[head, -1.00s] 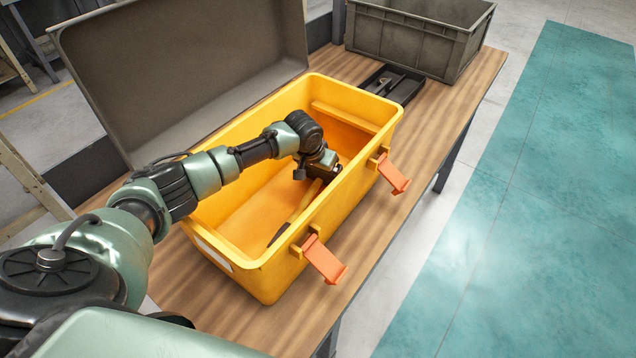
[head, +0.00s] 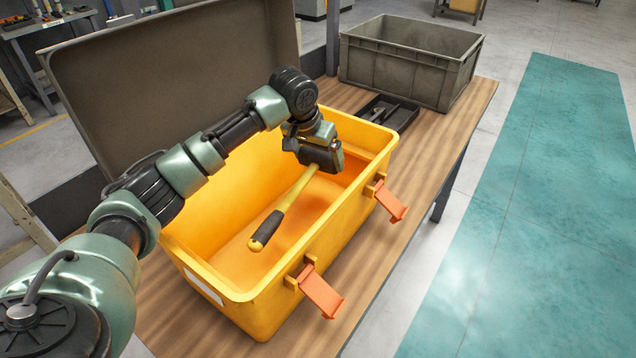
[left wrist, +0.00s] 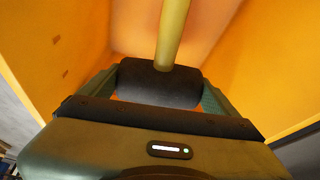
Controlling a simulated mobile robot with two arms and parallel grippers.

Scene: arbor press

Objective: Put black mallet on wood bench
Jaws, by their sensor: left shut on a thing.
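The black mallet (head: 284,210) has a yellow handle with a dark grip end and a black head. My left gripper (head: 323,158) is shut on the mallet's head, inside the upper part of the yellow toolbox (head: 262,298). In the left wrist view the black head (left wrist: 160,84) sits between the two fingers, with the yellow handle running away from it. The handle slants down to the left over the toolbox's inside. The wood bench (head: 440,135) lies under the toolbox, with bare wood along its right side. My right gripper is not in view.
The toolbox's grey lid (head: 170,70) stands open behind it. Two orange latches (head: 320,292) stick out at the front. A small black tray (head: 392,110) and a grey crate (head: 410,62) stand on the bench's far end.

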